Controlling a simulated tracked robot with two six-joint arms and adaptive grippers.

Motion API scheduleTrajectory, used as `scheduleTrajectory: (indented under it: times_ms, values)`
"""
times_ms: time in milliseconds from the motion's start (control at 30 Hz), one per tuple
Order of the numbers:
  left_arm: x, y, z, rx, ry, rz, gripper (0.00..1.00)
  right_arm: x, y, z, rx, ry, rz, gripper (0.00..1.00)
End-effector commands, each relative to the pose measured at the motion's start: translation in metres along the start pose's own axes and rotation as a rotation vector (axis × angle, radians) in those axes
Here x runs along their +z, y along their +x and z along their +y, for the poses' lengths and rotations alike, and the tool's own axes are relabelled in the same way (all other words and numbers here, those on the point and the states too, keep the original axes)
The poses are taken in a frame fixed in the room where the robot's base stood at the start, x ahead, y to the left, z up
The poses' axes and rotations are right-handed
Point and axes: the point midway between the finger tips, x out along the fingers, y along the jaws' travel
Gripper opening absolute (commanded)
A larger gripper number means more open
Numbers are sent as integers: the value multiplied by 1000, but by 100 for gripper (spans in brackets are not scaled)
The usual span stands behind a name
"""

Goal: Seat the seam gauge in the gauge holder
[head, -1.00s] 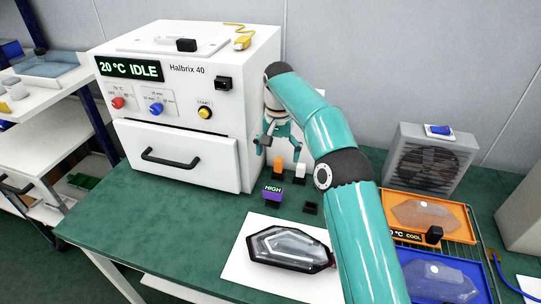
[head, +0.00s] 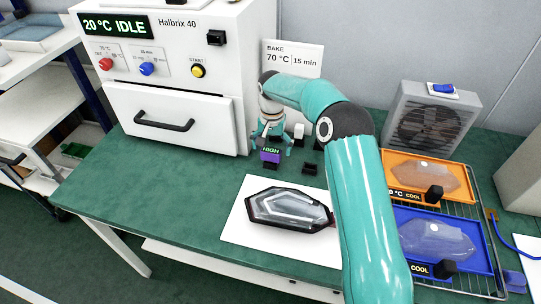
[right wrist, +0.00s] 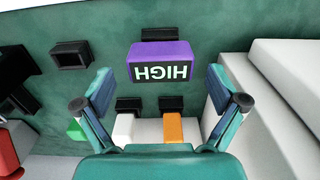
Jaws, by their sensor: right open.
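A purple block labelled HIGH (head: 270,156) stands on the bench below my right gripper (head: 271,142). It also shows in the right wrist view (right wrist: 160,63), with a black piece (right wrist: 163,34) beside it. A small empty black holder (head: 310,168) sits to its right; it also shows in the right wrist view (right wrist: 72,56). Which piece is the seam gauge is not labelled. My right gripper is open and empty. In the right wrist view its fingers (right wrist: 159,84) are on either side of the purple block's line, apart from it. My left gripper is out of view.
A white block (right wrist: 123,128) and an orange block (right wrist: 172,127) stand close by with black holders. The white oven (head: 175,85) is left of the gripper. A lamp (head: 290,207) on a white sheet lies in front; trays (head: 392,218) stand right.

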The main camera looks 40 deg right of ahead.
Motion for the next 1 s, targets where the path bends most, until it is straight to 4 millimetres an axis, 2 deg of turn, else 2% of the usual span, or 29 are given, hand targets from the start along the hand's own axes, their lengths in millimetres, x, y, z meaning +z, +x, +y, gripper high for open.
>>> scheduleTrajectory:
  times_ms: [100, 300, 667, 1000]
  values:
    - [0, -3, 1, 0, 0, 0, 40, 0, 18, 1, 2, 1, -2, 96]
    - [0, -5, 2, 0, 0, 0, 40, 0, 36, 0, 1, 1, 0, 96]
    - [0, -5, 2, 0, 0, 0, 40, 0, 40, 0, 0, 0, 0, 94]
    - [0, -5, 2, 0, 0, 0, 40, 0, 39, 0, 0, 0, 0, 38]
